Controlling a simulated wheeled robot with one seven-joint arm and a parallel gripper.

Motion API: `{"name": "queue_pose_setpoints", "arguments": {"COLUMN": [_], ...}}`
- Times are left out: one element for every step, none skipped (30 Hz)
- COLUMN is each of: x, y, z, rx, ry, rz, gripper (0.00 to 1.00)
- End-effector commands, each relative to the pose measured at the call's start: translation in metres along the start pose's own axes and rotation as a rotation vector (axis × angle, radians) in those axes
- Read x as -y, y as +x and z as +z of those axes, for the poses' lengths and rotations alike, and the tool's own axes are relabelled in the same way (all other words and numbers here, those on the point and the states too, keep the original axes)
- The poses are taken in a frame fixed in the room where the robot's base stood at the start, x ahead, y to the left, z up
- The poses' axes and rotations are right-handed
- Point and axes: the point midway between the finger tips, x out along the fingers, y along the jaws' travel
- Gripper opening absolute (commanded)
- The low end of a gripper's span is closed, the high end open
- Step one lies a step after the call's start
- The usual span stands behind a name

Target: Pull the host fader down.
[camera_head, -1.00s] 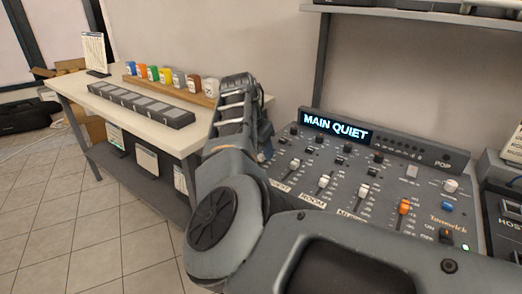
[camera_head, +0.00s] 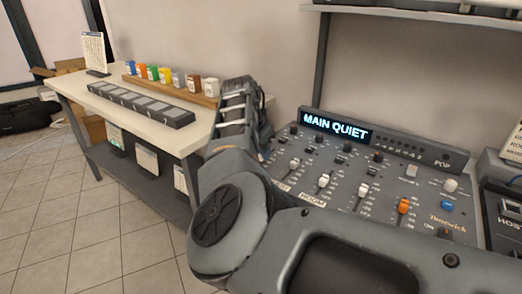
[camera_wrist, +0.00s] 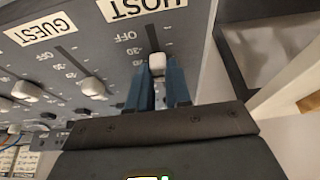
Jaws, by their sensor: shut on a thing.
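In the wrist view, the blue fingers of my gripper (camera_wrist: 158,88) are shut on the white cap of the host fader (camera_wrist: 157,64). The cap sits in its slot a little short of the OFF mark, on the side away from the HOST label (camera_wrist: 142,7). The guest fader (camera_wrist: 93,88) stands beside it, farther from its own OFF mark. In the head view, my arm hides the host fader and the gripper. The console display (camera_head: 336,126) reads MAIN QUIET.
The console holds other faders, including an orange one (camera_head: 403,206), with knobs above them. A shelf (camera_head: 415,13) overhangs behind. To the left, a white table (camera_head: 110,108) carries several coloured containers and a long grey strip (camera_head: 140,104). The floor in front is clear.

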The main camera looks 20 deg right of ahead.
Motion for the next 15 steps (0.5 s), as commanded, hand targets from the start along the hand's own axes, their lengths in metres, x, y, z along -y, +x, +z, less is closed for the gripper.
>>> {"name": "queue_pose_setpoints", "arguments": {"x": [0.0, 0.0, 0.0, 0.0, 0.0, 0.0, 0.0, 0.0, 0.0, 0.0, 0.0, 0.0, 0.0, 0.0, 0.0], "y": [0.0, 0.0, 0.0, 0.0, 0.0, 0.0, 0.0, 0.0, 0.0, -0.001, -0.002, -0.003, -0.005, -0.007, -0.009], "z": [0.0, 0.0, 0.0, 0.0, 0.0, 0.0, 0.0, 0.0, 0.0, 0.001, 0.002, 0.005, 0.008, 0.011, 0.016], "rx": [0.0, 0.0, 0.0, 0.0, 0.0, 0.0, 0.0, 0.0, 0.0, 0.0, 0.0, 0.0, 0.0, 0.0, -0.001], "ry": [0.0, 0.0, 0.0, 0.0, 0.0, 0.0, 0.0, 0.0, 0.0, 0.0, -0.001, -0.001, -0.001, -0.001, -0.002], "rz": [0.0, 0.0, 0.0, 0.0, 0.0, 0.0, 0.0, 0.0, 0.0, 0.001, 0.001, 0.001, 0.002, 0.003, 0.004], "gripper": [0.0, 0.0, 0.0, 0.0, 0.0, 0.0, 0.0, 0.0, 0.0, 0.0, 0.0, 0.0, 0.0, 0.0, 0.0]}}
